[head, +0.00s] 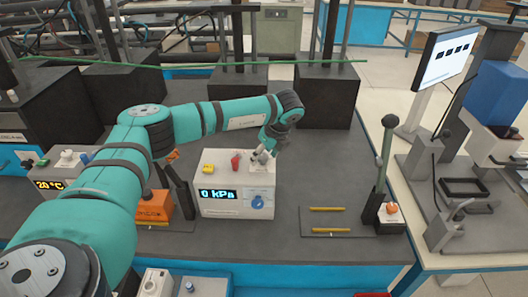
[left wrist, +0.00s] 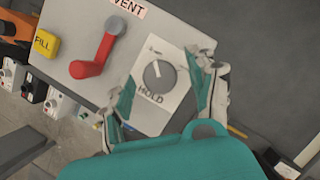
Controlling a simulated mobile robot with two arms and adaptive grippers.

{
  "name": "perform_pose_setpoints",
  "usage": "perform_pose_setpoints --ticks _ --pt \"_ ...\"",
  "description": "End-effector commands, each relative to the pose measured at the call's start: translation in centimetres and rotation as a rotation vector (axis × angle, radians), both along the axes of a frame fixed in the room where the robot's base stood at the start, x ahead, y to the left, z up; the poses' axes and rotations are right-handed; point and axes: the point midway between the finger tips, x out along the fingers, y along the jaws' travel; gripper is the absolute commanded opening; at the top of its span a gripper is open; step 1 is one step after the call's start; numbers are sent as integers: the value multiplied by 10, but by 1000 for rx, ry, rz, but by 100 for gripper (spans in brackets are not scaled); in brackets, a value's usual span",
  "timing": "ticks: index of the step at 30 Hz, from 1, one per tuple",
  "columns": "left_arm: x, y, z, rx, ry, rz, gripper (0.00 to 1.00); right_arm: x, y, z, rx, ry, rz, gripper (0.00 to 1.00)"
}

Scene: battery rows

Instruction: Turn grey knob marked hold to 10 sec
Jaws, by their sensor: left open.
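The grey knob (left wrist: 158,76) sits on a white plate marked HOLD (left wrist: 150,98) in the left wrist view. A light line on the knob points toward the plate's upper edge; the small scale marks are too blurred to read. In the head view the knob (head: 262,157) is on top of the white box reading 0 kPa (head: 236,209). My left gripper (left wrist: 163,95) is open, its fingers on either side of the knob. I cannot tell whether they touch it. My right gripper is not in view.
A red lever (left wrist: 92,62) marked VENT and a yellow FILL button (left wrist: 45,43) are on the same box top. In the head view, a lever stand (head: 385,170) and yellow bars (head: 327,209) are to the right.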

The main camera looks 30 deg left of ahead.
Motion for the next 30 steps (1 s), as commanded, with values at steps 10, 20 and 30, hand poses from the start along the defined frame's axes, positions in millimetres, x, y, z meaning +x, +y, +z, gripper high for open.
perform_pose_setpoints --ticks 10,20,30 --pt "0 0 -1 0 -1 0 44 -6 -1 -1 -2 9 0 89" --pt "0 0 0 0 -1 0 4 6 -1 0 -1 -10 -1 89" --pt "0 0 -3 -2 -2 -65 4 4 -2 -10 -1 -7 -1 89"
